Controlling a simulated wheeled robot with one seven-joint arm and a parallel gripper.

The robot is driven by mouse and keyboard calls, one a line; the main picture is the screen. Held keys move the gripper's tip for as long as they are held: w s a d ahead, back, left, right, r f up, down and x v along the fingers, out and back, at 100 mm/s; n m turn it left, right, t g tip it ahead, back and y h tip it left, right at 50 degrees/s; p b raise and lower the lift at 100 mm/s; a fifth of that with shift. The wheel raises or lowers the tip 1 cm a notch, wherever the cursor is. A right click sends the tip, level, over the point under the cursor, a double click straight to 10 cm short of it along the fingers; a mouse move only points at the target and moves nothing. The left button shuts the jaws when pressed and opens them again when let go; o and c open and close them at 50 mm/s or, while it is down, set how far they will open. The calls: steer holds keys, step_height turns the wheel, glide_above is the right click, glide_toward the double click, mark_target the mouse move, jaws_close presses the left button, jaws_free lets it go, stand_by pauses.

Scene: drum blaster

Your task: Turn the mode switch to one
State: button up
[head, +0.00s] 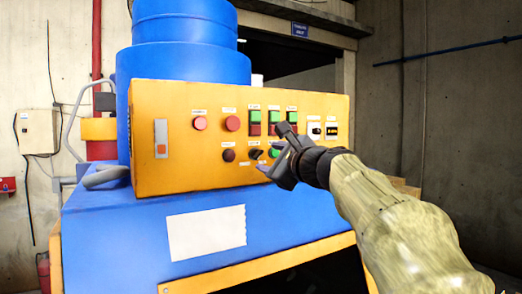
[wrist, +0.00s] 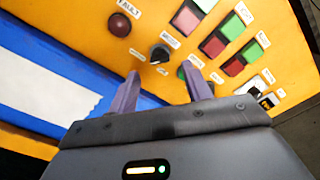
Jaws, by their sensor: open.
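The mode switch looks to be the black rotary knob (head: 257,154) low on the yellow control panel (head: 180,105). In the wrist view the knob (wrist: 159,54) has a light pointer mark and small labels around it, too blurred to read surely. My gripper (head: 268,162) is in front of the panel's lower right part. In the wrist view my gripper (wrist: 168,84) is open and empty, with its two purple-grey fingers apart.
A dark red fault lamp (wrist: 119,25) is left of the knob. A green button (wrist: 186,70) is right of it, partly behind the right finger. Green and red button pairs (head: 254,122) sit above. A blue housing (head: 120,225) with a white label (head: 206,233) is below.

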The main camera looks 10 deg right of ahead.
mark_target(261, 155)
steer(key=p+x, duration=0.1)
steer(key=x, duration=0.3)
steer(key=shift+w+a, duration=0.15)
steer(key=shift+w, duration=0.25)
steer(key=shift+s, duration=0.1)
steer(key=c, duration=1)
